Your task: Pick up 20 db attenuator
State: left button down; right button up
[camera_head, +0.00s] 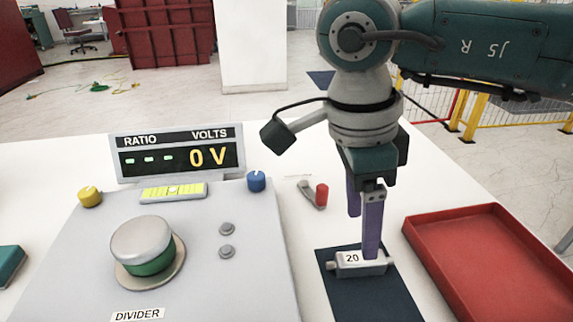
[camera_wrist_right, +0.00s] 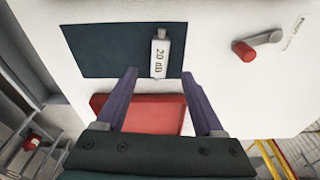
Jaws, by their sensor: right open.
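The 20 dB attenuator (camera_head: 352,262) is a small grey metal block with a white label reading "20" and a round connector at its end. It lies on a dark blue mat (camera_head: 362,300) on the white table. In the right wrist view the attenuator (camera_wrist_right: 160,55) shows its "20 dB" label, between and beyond the fingertips. My right gripper (camera_head: 368,240) points down at it, with purple fingers apart and nothing held. In the head view the near finger overlaps the attenuator's edge; I cannot tell whether they touch. My left gripper is not in view.
An empty red tray (camera_head: 490,262) stands right of the mat. A divider panel with a large knob (camera_head: 142,246) and a voltage display (camera_head: 178,152) reading 0 V fills the left. A small red-handled lever (camera_head: 320,195) stands behind the mat. White table shows between them.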

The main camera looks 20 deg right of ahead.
aim_at(360, 258)
jog(key=f+b, duration=0.1)
jog(key=f, duration=0.1)
jog(key=f+b, duration=0.1)
jog(key=f, duration=0.1)
jog(key=d+f+b, duration=0.1)
jog(key=f+b, duration=0.1)
jog(key=shift+s+f, duration=0.25)
jog(key=shift+f, duration=0.1)
jog(key=shift+r, duration=0.1)
jog(key=shift+c, duration=0.3)
grip_shut()
